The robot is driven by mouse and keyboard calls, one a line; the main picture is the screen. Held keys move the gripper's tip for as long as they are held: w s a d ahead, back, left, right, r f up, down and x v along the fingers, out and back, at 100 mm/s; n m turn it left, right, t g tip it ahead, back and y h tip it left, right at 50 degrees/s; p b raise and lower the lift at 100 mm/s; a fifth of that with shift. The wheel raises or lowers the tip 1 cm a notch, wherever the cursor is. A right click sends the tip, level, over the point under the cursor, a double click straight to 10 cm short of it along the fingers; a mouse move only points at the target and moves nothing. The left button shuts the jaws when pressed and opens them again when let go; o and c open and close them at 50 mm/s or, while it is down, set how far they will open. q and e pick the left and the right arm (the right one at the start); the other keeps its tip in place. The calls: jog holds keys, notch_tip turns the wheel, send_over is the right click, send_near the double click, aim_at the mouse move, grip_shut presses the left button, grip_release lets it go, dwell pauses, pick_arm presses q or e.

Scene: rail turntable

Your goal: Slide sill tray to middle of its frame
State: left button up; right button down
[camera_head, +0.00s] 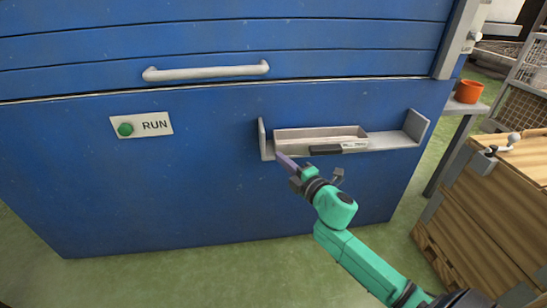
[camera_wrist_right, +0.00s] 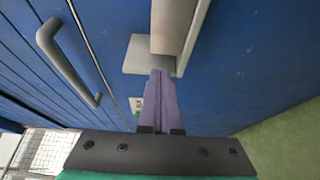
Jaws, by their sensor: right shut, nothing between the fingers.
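The sill tray (camera_head: 300,134) is a pale grey open box with a dark block on its front and a small printed label. It sits in a grey frame (camera_head: 395,139) on the blue panel, close to the frame's left end plate, with a wider bare stretch on its right. My right gripper (camera_head: 281,157) is shut and empty at the tray's left front end. In the right wrist view the purple fingertips (camera_wrist_right: 161,72) are close to the end of the tray (camera_wrist_right: 172,32), beside the frame's end plate (camera_wrist_right: 141,55); I cannot tell whether they touch. My left gripper is not in view.
A white bar handle (camera_head: 206,72) is on the blue panel above. A RUN plate (camera_head: 155,126) with a green button is to the left. An orange pot (camera_head: 468,92) and a wooden crate (camera_head: 490,215) stand at the right. Green floor is clear below.

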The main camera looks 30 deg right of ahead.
aim_at(300, 147)
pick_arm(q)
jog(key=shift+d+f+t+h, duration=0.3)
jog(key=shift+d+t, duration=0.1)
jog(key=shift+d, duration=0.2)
pick_arm(e)
jog(key=shift+w+a, duration=0.2)
jog(key=shift+w, duration=1.75)
jog(key=d, duration=0.2)
jog(key=s+d+p, duration=0.1)
jog(key=d, duration=0.2)
jog(key=s+d, duration=0.1)
jog(key=d, duration=0.2)
jog(key=shift+d, duration=0.2)
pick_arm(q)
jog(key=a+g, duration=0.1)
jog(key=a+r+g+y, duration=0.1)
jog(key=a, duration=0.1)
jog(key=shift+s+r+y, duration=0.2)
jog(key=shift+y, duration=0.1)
